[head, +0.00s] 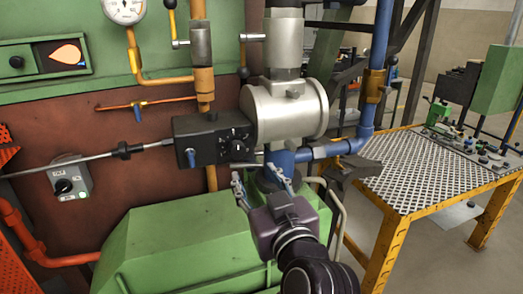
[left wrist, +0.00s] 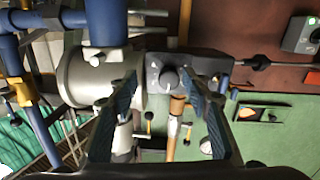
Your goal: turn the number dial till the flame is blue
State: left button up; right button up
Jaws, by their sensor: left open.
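The number dial (head: 238,146) is a dark round knob on the face of a black box (head: 205,150), with small pale marks around it. It also shows in the left wrist view (left wrist: 168,79), with a white pointer line. The flame (head: 66,53) in the green panel's window is orange; it also shows in the left wrist view (left wrist: 248,113). My left gripper (head: 256,173) is open, in front of and slightly below right of the dial. In the left wrist view its fingers (left wrist: 163,84) appear either side of the dial, without visible contact. My right gripper is not in view.
A blue-handled lever (head: 190,158) sits left of the dial, on the same box. A silver cylinder (head: 288,110) and blue pipe (head: 330,150) crowd the right. A green housing (head: 170,240) lies below. A grey switch box (head: 70,184) is at left, a yellow-framed table (head: 425,180) at right.

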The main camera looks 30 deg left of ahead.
aim_at(238, 152)
pick_arm(q)
jog(key=shift+n+y, duration=0.4)
jog(key=shift+n, duration=0.3)
jog(key=w+a+r+p, duration=0.1)
jog(key=a+r, duration=0.1)
jog(key=a, duration=0.1)
jog(key=w+a+p, duration=0.1)
jog(key=a, duration=0.1)
jog(key=shift+w+a+r+p, duration=0.25)
jog(key=shift+w+r+p, duration=0.1)
jog(key=shift+r, duration=0.05)
jog(key=shift+w+a+f, duration=0.1)
jog(key=shift+w+a, duration=0.3)
jog(key=shift+a, duration=0.1)
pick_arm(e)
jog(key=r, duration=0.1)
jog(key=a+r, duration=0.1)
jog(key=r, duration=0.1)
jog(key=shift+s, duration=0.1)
pick_arm(q)
jog(key=shift+c, duration=0.9)
jog(key=c, duration=1)
jog(key=shift+o, duration=0.2)
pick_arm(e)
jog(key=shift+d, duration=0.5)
